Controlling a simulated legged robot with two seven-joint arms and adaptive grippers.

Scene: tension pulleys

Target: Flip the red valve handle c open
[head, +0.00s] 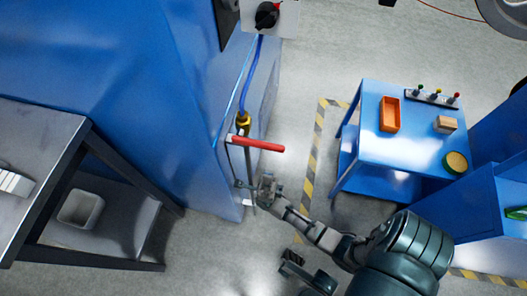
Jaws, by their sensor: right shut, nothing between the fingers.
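The red valve handle (258,143) is a straight bar in the head view. It sticks out to the right, nearly level in the picture, from a thin vertical pipe on the side of the blue cabinet. A brass fitting (243,120) sits just above it, with a blue hose rising from it. My right gripper (258,190) is shut and empty. It shows below the handle in the picture, close to the lower pipe and apart from the handle. I cannot tell whether it touches the pipe. My left gripper is not in view.
The large blue cabinet (130,60) fills the upper left. A grey bench (40,150) stands at the left with a bin (80,209) on its lower shelf. A blue table (410,150) with an orange tray (390,114) is at the right. Open floor lies between.

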